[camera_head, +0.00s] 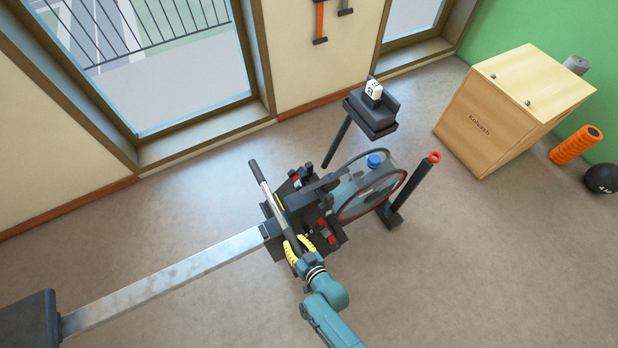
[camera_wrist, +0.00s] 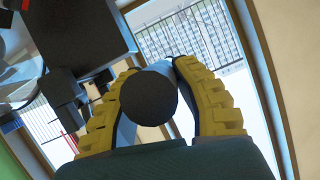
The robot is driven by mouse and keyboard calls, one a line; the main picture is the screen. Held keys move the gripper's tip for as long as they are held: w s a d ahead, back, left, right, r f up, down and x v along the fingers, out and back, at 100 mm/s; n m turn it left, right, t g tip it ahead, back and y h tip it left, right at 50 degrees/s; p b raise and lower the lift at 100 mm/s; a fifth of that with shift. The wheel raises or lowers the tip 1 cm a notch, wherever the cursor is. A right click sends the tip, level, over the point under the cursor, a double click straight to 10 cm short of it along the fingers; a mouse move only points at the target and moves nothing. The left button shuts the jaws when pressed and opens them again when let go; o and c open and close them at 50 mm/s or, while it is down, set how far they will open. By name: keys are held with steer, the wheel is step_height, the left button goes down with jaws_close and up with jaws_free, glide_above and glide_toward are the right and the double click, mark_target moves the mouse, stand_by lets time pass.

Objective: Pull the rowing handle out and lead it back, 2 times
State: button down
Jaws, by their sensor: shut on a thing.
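The rowing handle (camera_head: 271,201) is a bar with a light middle and dark ends, lying across the front of the rowing machine near the foot plates. My gripper (camera_head: 299,246) is shut on the dark near end of the handle. In the wrist view the yellow fingers of my gripper (camera_wrist: 160,100) stand on both sides of the round dark handle end (camera_wrist: 149,97). The machine's flywheel housing (camera_head: 368,184) is behind the handle, to the right. The strap or chain between handle and machine cannot be made out.
A silver rail (camera_head: 165,279) runs left to a dark seat (camera_head: 30,322). A dark stand (camera_head: 372,112) holds a white block. A red-topped post (camera_head: 415,189) is right of the flywheel. A wooden box (camera_head: 510,105), orange roller (camera_head: 577,145) and black ball (camera_head: 602,178) are farther right.

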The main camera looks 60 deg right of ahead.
steer(key=w+a+p, duration=0.2)
steer(key=w+a, duration=0.2)
steer(key=a, duration=0.4)
steer(key=shift+w+a+f, duration=0.15)
steer(key=shift+w+f, duration=0.1)
steer(key=shift+w, duration=0.1)
steer(key=w+a+b, duration=0.1)
steer(key=w+a, duration=0.4)
steer(key=a, duration=0.3)
steer(key=shift+w+a, duration=0.15)
steer(key=shift+a, duration=0.25)
steer(key=shift+d, duration=0.1)
steer(key=s+d+p, duration=0.1)
steer(key=s+d, duration=0.5)
steer(key=d, duration=0.4)
steer(key=shift+s, duration=0.2)
steer(key=shift+d+f, duration=0.1)
